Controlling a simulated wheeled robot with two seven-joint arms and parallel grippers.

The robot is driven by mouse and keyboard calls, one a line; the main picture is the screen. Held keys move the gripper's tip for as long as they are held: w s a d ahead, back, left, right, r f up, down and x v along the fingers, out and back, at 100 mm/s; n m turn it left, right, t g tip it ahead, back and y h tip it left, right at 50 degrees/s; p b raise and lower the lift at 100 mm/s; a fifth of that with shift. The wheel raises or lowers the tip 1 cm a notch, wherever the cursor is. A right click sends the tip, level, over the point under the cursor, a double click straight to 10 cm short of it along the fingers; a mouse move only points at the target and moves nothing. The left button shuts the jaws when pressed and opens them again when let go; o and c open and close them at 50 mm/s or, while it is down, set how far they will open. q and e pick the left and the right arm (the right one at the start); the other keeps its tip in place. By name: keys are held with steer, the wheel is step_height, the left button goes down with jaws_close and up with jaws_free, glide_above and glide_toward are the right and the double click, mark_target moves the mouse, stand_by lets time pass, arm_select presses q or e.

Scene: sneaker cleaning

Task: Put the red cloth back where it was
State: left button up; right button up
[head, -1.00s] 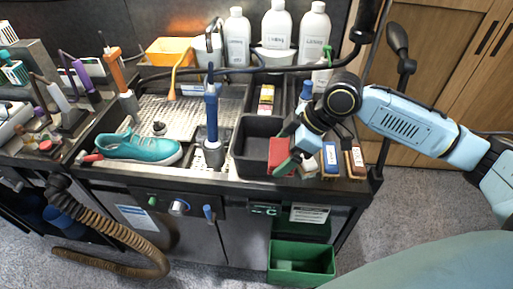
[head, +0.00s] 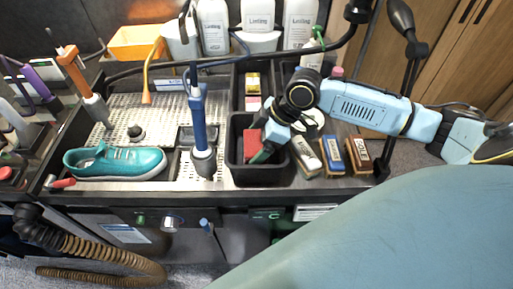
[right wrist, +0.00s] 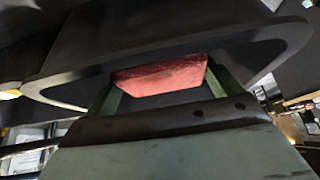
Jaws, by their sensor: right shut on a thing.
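The red cloth (head: 251,141) is a flat red piece. My right gripper (head: 263,150) is shut on it, with the green fingers at its two sides. The cloth is at the mouth of the black bin (head: 249,178) on the bench. In the right wrist view the cloth (right wrist: 160,76) sits between the fingers, with the dark bin rim (right wrist: 60,88) around it. I cannot tell whether the cloth touches the bin floor. My left gripper is not in view.
A teal sneaker (head: 116,162) lies at left on the perforated metal tray (head: 125,113). A blue upright tool (head: 199,125) stands left of the bin. Several brushes (head: 331,155) lie right of it. White bottles (head: 257,17) stand behind.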

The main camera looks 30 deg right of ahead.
mark_target(257, 149)
step_height(257, 149, down, 3)
steer(key=shift+s+r, duration=0.1)
steer(key=shift+r, duration=0.1)
steer(key=shift+f, duration=0.25)
steer(key=o, duration=0.6)
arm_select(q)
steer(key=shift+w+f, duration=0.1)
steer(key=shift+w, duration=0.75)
arm_select(e)
steer(key=shift+d+r, duration=0.1)
steer(key=shift+r, duration=0.1)
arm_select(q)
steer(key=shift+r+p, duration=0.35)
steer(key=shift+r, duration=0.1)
arm_select(e)
steer(key=v, duration=1.1)
steer(key=shift+d+r, duration=0.15)
steer(key=shift+r, duration=0.1)
